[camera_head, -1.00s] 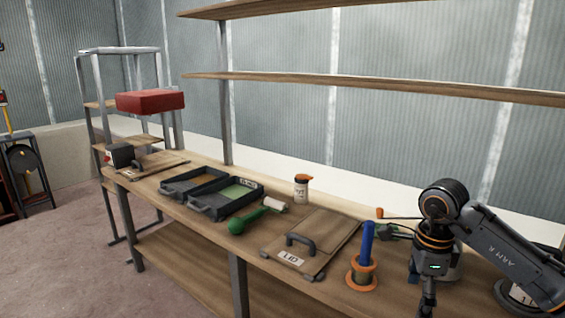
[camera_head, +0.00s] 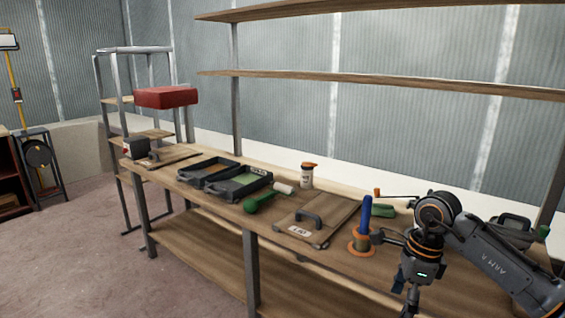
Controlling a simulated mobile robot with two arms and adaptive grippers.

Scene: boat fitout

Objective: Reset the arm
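My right arm comes in from the right, bent over the workbench's front edge. Its gripper (camera_head: 408,292) points down near the bottom of the view, empty as far as I can see. Its fingers are small, dark and partly cut off, so I cannot tell whether they are open. It is in front of and to the right of the orange-based spool with a blue post (camera_head: 366,212). My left gripper is not in view.
The workbench (camera_head: 222,208) holds a board marked LID (camera_head: 327,212), black trays (camera_head: 242,186), a green-handled roller (camera_head: 262,202) and a white bottle with an orange cap (camera_head: 307,177). A red box (camera_head: 166,97) is at the back left. The floor (camera_head: 95,270) at left is clear.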

